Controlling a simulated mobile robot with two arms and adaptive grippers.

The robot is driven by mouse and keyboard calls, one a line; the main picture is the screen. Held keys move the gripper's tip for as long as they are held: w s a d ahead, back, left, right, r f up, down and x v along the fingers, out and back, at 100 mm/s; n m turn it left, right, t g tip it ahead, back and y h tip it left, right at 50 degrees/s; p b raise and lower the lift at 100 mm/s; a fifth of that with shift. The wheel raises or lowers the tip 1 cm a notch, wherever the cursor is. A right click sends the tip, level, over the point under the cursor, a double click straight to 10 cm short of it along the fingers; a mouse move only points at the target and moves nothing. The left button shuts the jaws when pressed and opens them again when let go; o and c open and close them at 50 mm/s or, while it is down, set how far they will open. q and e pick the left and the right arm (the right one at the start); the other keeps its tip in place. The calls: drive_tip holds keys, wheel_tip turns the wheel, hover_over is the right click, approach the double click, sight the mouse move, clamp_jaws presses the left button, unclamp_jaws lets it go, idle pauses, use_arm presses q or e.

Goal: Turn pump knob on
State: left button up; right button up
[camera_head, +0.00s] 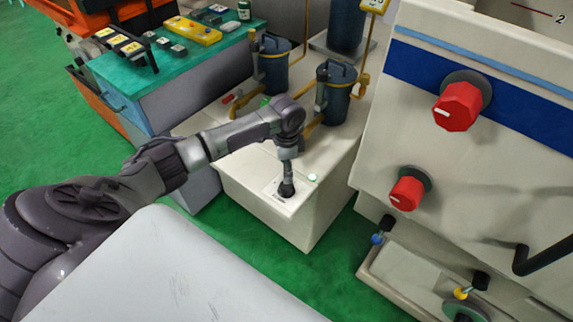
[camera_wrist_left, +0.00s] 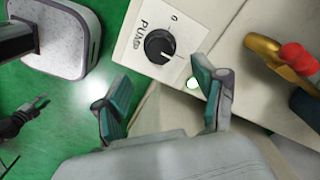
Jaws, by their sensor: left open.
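The pump knob (camera_wrist_left: 160,46) is black and round, on a white plate (camera_wrist_left: 140,27) marked "PUMP" and "0" in the left wrist view. A small pale mark shows toward its lower right; its exact setting is hard to read. In the head view the knob (camera_head: 286,189) sits on the top front corner of the white cabinet (camera_head: 262,215). My left gripper (camera_wrist_left: 160,92) is open, its two teal-padded fingers apart and empty. In the head view my left gripper (camera_head: 287,172) points down close above the knob. My right gripper does not show.
A lit green button (camera_wrist_left: 192,83) is beside the knob. Dark filter canisters (camera_head: 336,95) with yellow pipes stand behind it. A machine panel with red knobs (camera_head: 457,107) rises on the right. A teal-topped table (camera_head: 130,75) stands at the back left.

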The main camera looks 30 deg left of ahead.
use_arm(q)
wheel_tip(320, 180, up, 4)
drive_tip(key=shift+f, duration=0.2)
idle(0.4)
